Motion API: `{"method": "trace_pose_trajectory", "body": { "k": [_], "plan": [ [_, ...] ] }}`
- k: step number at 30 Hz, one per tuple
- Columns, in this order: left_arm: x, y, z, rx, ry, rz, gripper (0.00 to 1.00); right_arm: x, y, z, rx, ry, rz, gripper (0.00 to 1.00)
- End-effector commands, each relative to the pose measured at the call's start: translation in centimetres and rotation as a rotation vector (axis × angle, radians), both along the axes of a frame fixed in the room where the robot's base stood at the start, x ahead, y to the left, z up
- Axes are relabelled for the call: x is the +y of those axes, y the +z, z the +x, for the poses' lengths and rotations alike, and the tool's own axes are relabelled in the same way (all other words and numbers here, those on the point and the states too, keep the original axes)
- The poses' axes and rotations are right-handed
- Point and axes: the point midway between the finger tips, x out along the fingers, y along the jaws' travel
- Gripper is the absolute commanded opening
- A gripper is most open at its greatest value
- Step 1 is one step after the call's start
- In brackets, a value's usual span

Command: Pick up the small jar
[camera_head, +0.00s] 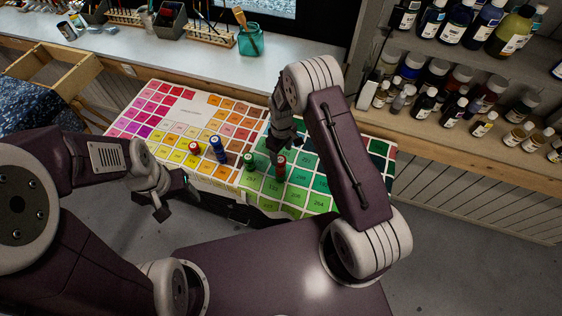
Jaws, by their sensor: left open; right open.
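Several little jars stand on the colour chart (190,113). A red-capped one (194,148) is the leftmost, a taller blue one (218,150) is beside it, then a low green one (249,161) and a dark red one (281,168). I cannot tell which one is the small jar. My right gripper (274,155) is open and points down close to the green and dark red jars. Whether it touches either is not clear. My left gripper (178,206) is open and empty, in front of the chart's near edge, apart from the jars.
A shelf (460,65) of dark bottles stands at the right. A teal brush jar (250,41) and brush racks (209,30) stand on the white counter (170,63) at the back. An open wooden drawer (78,78) is at the left. The upper-left chart is clear.

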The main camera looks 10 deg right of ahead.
Motion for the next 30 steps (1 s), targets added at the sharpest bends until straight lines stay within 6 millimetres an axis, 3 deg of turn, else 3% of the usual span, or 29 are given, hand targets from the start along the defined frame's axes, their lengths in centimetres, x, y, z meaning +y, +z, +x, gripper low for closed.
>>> {"method": "trace_pose_trajectory", "body": {
  "k": [5,9,13,20,23,27,28,30],
  "plan": [
    [0.0,1.0,0.0,0.001,0.0,0.0,0.66,0.1,-0.8,-0.1,0.004,0.001,0.0,0.67],
    [0.0,2.4,0.0,0.0,0.0,0.0,0.66,0.3,-3.1,-0.2,0.004,0.001,0.0,0.67],
    [0.0,2.6,0.0,0.0,0.0,0.0,0.66,0.3,-4.9,-0.1,0.0,0.0,0.0,0.67],
    [0.0,2.5,0.0,0.0,0.0,0.0,0.66,0.3,-5.3,0.0,-0.001,0.0,0.0,0.67],
    [0.0,2.5,0.0,0.0,0.0,0.0,0.66,0.3,-5.3,0.0,-0.001,0.0,0.0,0.44],
    [0.0,2.5,0.0,0.0,0.0,0.0,0.66,0.3,-5.3,0.0,-0.001,0.0,0.0,0.05],
    [0.0,2.5,0.0,0.0,0.0,0.0,0.66,0.3,-5.3,0.0,-0.001,0.0,0.0,0.0],
    [0.0,2.5,0.0,0.0,0.0,0.0,0.66,0.3,-5.3,0.0,-0.001,0.0,0.0,0.0]
  ]
}}
